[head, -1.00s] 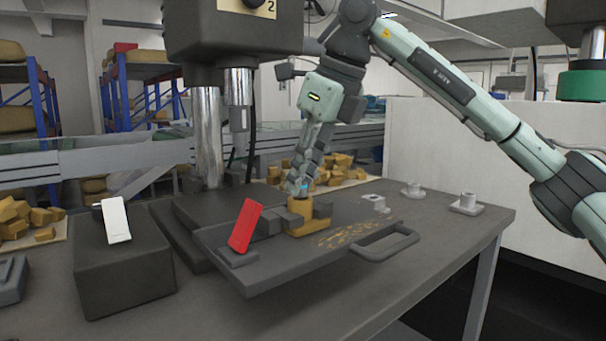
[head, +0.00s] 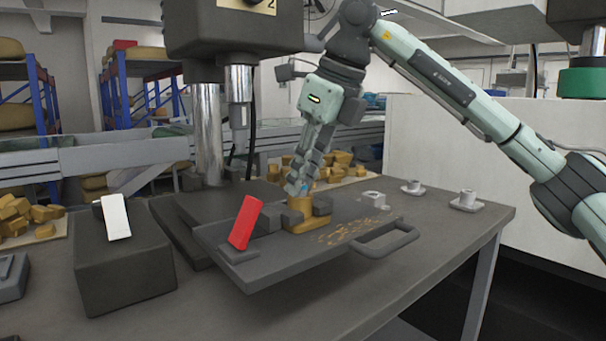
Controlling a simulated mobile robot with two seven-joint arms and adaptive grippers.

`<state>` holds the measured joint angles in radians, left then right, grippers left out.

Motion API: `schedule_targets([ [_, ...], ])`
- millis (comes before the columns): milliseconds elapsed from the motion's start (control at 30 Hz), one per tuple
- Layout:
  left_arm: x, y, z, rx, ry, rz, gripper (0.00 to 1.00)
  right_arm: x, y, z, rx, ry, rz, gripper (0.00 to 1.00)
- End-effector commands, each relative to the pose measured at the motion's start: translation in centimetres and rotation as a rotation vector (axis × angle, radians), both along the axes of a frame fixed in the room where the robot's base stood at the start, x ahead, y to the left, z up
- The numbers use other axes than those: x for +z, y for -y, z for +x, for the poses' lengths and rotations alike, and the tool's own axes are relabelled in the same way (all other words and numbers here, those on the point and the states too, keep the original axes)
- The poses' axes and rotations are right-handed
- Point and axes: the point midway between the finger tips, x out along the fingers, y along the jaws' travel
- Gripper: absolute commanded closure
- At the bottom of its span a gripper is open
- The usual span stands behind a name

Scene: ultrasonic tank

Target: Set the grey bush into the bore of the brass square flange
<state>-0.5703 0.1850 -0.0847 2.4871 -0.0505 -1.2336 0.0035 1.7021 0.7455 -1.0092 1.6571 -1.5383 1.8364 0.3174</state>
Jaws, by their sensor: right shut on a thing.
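The brass square flange (head: 301,226) sits between dark grey clamp blocks on the dark fixture plate, in the middle of the head view. My right gripper (head: 298,191) points down directly over the flange, its fingertips at the flange's top. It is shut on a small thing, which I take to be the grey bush. The bush is mostly hidden by the fingers, and the bore is hidden too. I cannot tell whether the bush is inside the bore. My left gripper is not in view.
The fixture plate (head: 230,268) has a handle (head: 388,240) at its right. A tilted red piece (head: 243,222) stands left of the flange. Pale grey flanged parts (head: 467,201) stand at the table's right. A press column (head: 208,130) rises behind.

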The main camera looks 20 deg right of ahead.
Motion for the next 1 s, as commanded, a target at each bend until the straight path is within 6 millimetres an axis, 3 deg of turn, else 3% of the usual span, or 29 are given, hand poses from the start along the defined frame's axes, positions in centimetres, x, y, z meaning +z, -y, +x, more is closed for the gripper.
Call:
schedule_targets([
  [200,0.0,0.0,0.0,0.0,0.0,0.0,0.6,0.0,0.0,0.0,0.0,0.0,0.0,0.94],
  [233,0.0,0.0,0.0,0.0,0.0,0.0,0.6,0.0,0.0,0.0,0.0,0.0,0.0,0.81],
  [400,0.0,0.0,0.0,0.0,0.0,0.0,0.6,0.0,0.0,0.0,0.0,0.0,0.0,0.6],
  [633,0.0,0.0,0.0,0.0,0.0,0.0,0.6,0.0,-0.01,-0.01,0.0,0.0,0.0,0.58],
  [800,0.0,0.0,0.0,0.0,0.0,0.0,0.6,-0.01,-0.01,0.0,0.0,0.0,0.0,0.37],
  [1000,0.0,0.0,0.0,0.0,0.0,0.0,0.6,0.0,-0.01,0.0,0.0,0.0,0.0,0.37],
])
